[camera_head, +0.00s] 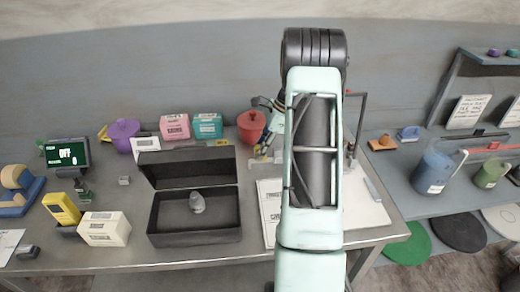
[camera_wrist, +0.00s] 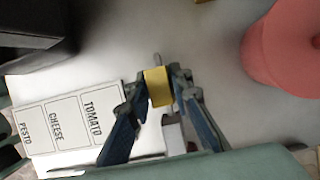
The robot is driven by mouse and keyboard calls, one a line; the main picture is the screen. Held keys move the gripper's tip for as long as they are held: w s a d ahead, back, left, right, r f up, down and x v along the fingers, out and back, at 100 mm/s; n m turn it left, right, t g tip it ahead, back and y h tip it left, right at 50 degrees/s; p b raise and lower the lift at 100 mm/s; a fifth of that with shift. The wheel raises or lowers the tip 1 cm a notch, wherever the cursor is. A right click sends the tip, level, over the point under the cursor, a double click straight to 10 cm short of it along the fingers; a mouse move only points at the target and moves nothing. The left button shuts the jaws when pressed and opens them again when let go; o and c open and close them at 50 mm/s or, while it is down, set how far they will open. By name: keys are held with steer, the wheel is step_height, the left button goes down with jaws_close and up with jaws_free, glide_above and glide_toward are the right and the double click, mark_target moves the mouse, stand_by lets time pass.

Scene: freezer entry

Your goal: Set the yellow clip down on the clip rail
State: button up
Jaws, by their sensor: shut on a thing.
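My gripper (camera_wrist: 158,85) is shut on the yellow clip (camera_wrist: 159,88), with one finger on each side of it. In the head view my gripper (camera_head: 262,152) hangs over the table's back half, left of my arm, and the clip shows only as a small yellow patch. A pale grey block (camera_wrist: 174,134) shows below the clip in the wrist view. I cannot tell for sure which thing is the clip rail, or whether the clip touches anything under it.
A red pot (camera_head: 251,127) stands behind my gripper. A label sheet (camera_wrist: 75,118) reading pesto, cheese and tomato lies on the table. An open black box (camera_head: 195,220) holding a grey lump (camera_head: 197,203) stands to the left. Pink (camera_head: 174,127) and teal (camera_head: 208,126) boxes stand at the back.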

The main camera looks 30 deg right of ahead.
steer(key=shift+f+b, duration=0.45)
steer(key=shift+f, duration=0.45)
steer(key=o, duration=1)
steer(key=shift+r, duration=0.15)
steer(key=v, duration=1.1)
steer(key=shift+s+d+r, duration=0.1)
steer(key=shift+r, duration=0.3)
